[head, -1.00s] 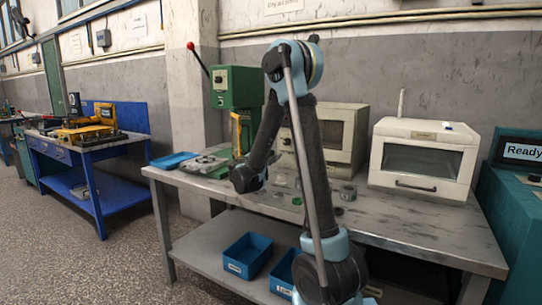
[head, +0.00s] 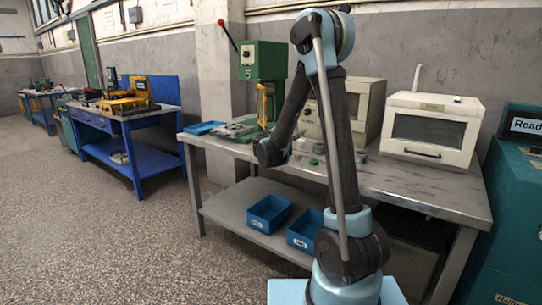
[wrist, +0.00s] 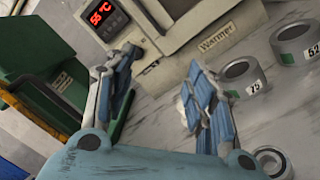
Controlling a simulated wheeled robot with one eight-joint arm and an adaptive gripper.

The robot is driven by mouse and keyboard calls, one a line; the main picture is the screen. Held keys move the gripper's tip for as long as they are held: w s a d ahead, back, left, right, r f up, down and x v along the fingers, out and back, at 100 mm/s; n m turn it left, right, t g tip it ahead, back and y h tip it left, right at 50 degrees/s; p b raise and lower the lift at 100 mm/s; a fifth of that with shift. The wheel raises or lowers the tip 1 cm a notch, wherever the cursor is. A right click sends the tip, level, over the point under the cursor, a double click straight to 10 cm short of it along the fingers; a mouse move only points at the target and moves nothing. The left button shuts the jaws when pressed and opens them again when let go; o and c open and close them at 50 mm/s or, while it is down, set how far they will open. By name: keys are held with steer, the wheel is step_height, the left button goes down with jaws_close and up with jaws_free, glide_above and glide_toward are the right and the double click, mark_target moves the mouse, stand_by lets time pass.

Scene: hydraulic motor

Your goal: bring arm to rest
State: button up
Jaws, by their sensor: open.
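My gripper (wrist: 160,100) is open and empty in the wrist view, its two blue-padded fingers apart above the grey table. In the head view my arm rises in front of the workbench (head: 400,188) and bends down to the left. Its end hangs over the bench, and the gripper's fingers cannot be made out there. In the wrist view the beige warmer (wrist: 215,42), with a red "55 °C" display, lies beyond the fingers. Grey rings with number labels (wrist: 242,77) stand to the right of the fingers.
A green press (head: 262,62) with a red-knobbed lever stands on the bench behind my arm. A white oven (head: 432,128) is to the right. Blue bins (head: 268,214) sit on the lower shelf. A blue table (head: 128,120) stands at left, with open floor before it.

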steer(key=s+d+f+m+g+y, duration=0.1)
steer(key=s+d+m+g, duration=0.2)
steer(key=s+d, duration=0.2)
steer(key=s+d+f+m+g+y, duration=0.1)
steer(key=s+d+f+m+g, duration=0.1)
steer(key=s+d, duration=0.3)
steer(key=s+d+f+m+g+y, duration=0.1)
steer(key=s+d+f+m+g, duration=0.1)
steer(key=s, duration=1)
steer(key=shift+d+f+m+g, duration=0.15)
steer(key=shift+d+m+g, duration=0.25)
steer(key=shift+d+m, duration=0.4)
steer(key=shift+d+f+m+g, duration=0.1)
steer(key=shift+d+m+g, duration=0.4)
steer(key=shift+d, duration=0.4)
steer(key=s+a+f+m+g+y, duration=0.1)
steer(key=s+a+f+m+y, duration=0.1)
steer(key=s, duration=0.6)
steer(key=s+a+f+m+g+y, duration=0.1)
steer(key=s+a+f+m+y, duration=0.2)
steer(key=s+f, duration=0.3)
steer(key=s+a+f+m+g+y, duration=0.2)
steer(key=s+f+m+y, duration=0.1)
steer(key=s, duration=0.8)
steer(key=shift+s+a+f+y, duration=0.2)
steer(key=shift+a+f+y, duration=0.1)
steer(key=shift+a+f, duration=0.15)
steer(key=shift+d, duration=0.1)
steer(key=shift+w+f, duration=0.25)
steer(key=shift+w, duration=0.2)
